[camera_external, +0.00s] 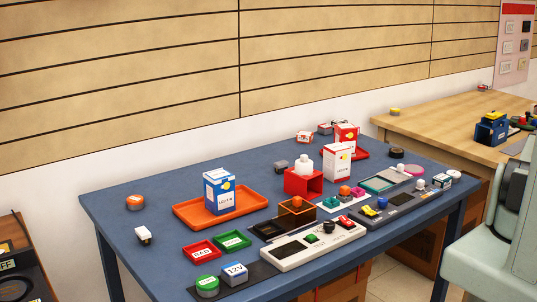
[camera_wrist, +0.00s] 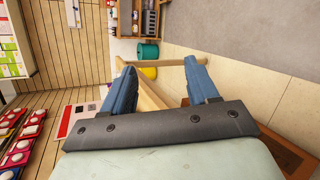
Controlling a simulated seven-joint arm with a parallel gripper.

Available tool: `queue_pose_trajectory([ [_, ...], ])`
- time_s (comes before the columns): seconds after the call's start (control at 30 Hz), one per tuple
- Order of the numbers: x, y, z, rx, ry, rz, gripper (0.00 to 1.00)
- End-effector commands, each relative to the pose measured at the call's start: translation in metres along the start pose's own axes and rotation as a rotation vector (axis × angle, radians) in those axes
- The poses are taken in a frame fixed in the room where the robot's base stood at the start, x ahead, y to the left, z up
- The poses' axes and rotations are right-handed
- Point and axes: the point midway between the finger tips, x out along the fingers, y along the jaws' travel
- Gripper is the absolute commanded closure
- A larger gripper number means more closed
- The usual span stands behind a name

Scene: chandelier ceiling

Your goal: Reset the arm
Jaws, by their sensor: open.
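My gripper (camera_wrist: 160,88) shows in the wrist view with its two blue fingers spread apart. Nothing is between the fingertips. Beyond them are a light wooden piece, the tiled floor and a wooden wall. In the external view, part of my pale green arm (camera_external: 490,235) stands at the right edge, beside the blue table (camera_external: 130,200). My gripper is out of sight in that view. The arm is apart from the things on the table.
An orange tray (camera_external: 259,211) holds a blue-and-white box (camera_external: 219,193). A white box (camera_external: 337,161), a red stand (camera_external: 303,182) and a grey-white panel (camera_external: 305,246) stand on the table. A wooden bench (camera_external: 440,115) is at the back right. The table's left end is mostly clear.

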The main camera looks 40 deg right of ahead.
Motion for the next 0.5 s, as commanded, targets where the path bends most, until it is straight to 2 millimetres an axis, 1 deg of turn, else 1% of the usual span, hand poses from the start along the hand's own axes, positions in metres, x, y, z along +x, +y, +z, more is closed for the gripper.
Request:
queue_pose_trajectory([
  [0.03,0.003,-0.025,-0.008,-0.002,-0.003,-0.021,0.41],
  [0.07,0.004,-0.037,-0.012,-0.003,-0.007,-0.03,0.41],
  [0.1,0.006,-0.054,-0.018,-0.002,-0.011,-0.043,0.41],
  [0.17,0.008,-0.079,-0.025,-0.003,-0.018,-0.062,0.41],
  [0.2,0.009,-0.096,-0.03,-0.001,-0.022,-0.074,0.41],
  [0.27,0.01,-0.121,-0.036,-0.002,-0.03,-0.091,0.41],
  [0.3,0.01,-0.137,-0.041,-0.001,-0.034,-0.103,0.41],
  [0.37,0.01,-0.162,-0.046,-0.003,-0.042,-0.118,0.41],
  [0.4,0.01,-0.179,-0.05,-0.003,-0.047,-0.129,0.41],
  [0.47,0.009,-0.203,-0.055,-0.005,-0.055,-0.144,0.41],
  [0.5,0.008,-0.219,-0.058,-0.005,-0.061,-0.153,0.41],
])
